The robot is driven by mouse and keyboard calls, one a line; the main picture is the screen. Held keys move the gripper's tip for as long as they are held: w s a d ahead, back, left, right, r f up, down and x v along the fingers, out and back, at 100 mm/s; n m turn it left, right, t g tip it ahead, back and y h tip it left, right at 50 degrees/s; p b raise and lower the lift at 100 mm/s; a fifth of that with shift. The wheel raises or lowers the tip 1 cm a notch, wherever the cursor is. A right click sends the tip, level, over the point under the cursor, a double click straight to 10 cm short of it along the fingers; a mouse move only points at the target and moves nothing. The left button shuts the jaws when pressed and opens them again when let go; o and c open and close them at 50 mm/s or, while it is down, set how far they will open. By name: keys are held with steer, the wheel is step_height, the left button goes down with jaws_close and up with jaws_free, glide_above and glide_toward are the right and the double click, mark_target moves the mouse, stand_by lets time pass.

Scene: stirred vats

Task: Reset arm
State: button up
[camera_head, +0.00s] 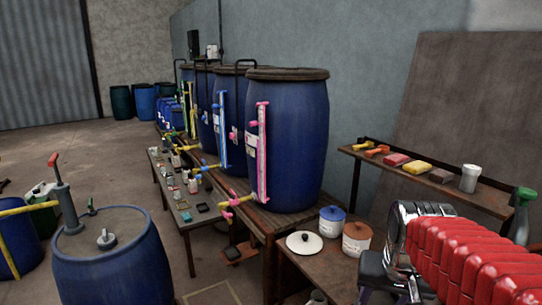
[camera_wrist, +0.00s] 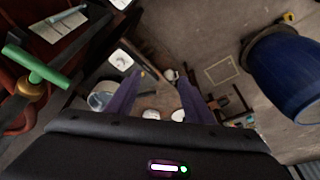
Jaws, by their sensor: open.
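My arm, in a ribbed red sleeve (camera_head: 475,255) with a shiny metal joint, reaches in from the right edge of the head view, in front of the low bench. My gripper (camera_wrist: 160,78) shows in the wrist view as two purple fingers spread apart. Nothing is held between them. The wrist view looks down on the floor, a bench with pots and a blue barrel (camera_wrist: 288,68). The fingertips do not show clearly in the head view.
Several blue vats (camera_head: 288,135) with gauges and pink or yellow valves stand along the wall on a wooden stand. A low bench (camera_head: 325,268) holds lidded pots near my arm. A shelf (camera_head: 480,203) with sponges is behind it. A blue drum (camera_head: 110,265) with a pump stands front left.

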steer(key=s+a+n+t, duration=0.2)
steer(key=s+a, duration=0.4)
steer(key=s, duration=0.4)
steer(key=shift+s+a+f+n+y, duration=0.25)
steer(key=shift+n+y, duration=0.05)
steer(key=shift+n, duration=0.5)
steer(key=shift+c, duration=0.6)
steer(key=shift+c, duration=1.4)
steer(key=shift+d, duration=0.1)
